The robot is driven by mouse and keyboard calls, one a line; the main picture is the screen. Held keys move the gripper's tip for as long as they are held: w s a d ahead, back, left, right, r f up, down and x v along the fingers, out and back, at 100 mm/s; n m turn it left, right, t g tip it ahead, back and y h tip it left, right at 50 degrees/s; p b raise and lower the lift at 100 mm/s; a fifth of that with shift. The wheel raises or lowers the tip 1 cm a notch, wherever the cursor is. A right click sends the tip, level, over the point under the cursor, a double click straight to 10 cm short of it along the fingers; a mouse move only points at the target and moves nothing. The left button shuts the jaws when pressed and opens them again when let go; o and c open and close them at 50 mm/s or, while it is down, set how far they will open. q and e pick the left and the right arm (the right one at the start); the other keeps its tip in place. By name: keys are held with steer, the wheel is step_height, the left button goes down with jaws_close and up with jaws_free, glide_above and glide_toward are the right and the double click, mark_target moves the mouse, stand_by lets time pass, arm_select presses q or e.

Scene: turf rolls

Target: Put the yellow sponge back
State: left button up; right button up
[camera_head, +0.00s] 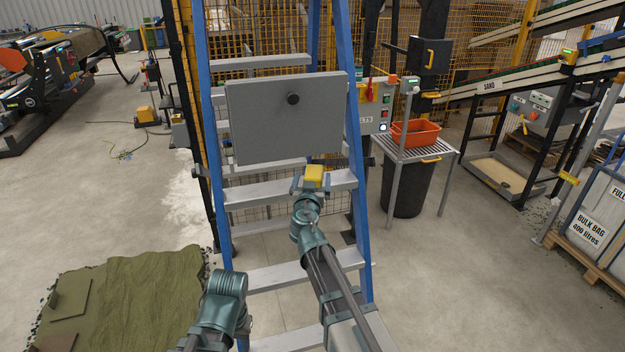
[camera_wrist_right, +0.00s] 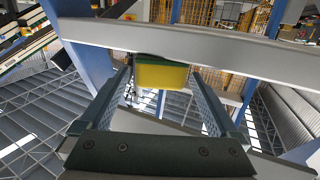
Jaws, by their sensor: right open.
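The yellow sponge (camera_head: 313,173) is at a grey ladder step (camera_head: 262,190), below the grey panel. In the right wrist view the sponge (camera_wrist_right: 162,74) shows a yellow face and a green layer, against a long grey bar. My right gripper (camera_head: 312,183) is at the sponge, with one finger to each side of it. In the right wrist view its jaws (camera_wrist_right: 162,82) are open, with gaps between the fingers and the sponge. Whether the sponge rests on the step is hard to tell. My left arm shows at the lower left; its gripper is not visible.
The blue-sided ladder (camera_head: 356,150) stands straight ahead, with a grey panel (camera_head: 285,118) across it. To the right, an orange tub (camera_head: 415,133) sits on a rack above a black bin (camera_head: 405,190). A turf mat (camera_head: 125,295) lies on the floor at the left.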

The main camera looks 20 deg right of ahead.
steer(key=shift+r, duration=0.25)
steer(key=v, duration=1.2)
steer(key=shift+p, duration=0.45)
steer(key=s+f+g, duration=0.8)
steer(key=f, duration=0.5)
steer(key=s+a+f+n+g+y, duration=0.2)
steer(key=s+a+f+n+g, duration=0.1)
steer(key=s, duration=0.4)
steer(key=s+a+f+n+g+y, duration=0.2)
steer(key=s+a+f+n+g, duration=0.2)
steer(key=s+a, duration=0.4)
steer(key=shift+a+f+n+g+y, duration=0.3)
steer(key=shift+a+n+g+y, duration=0.1)
steer(key=shift+g, duration=0.5)
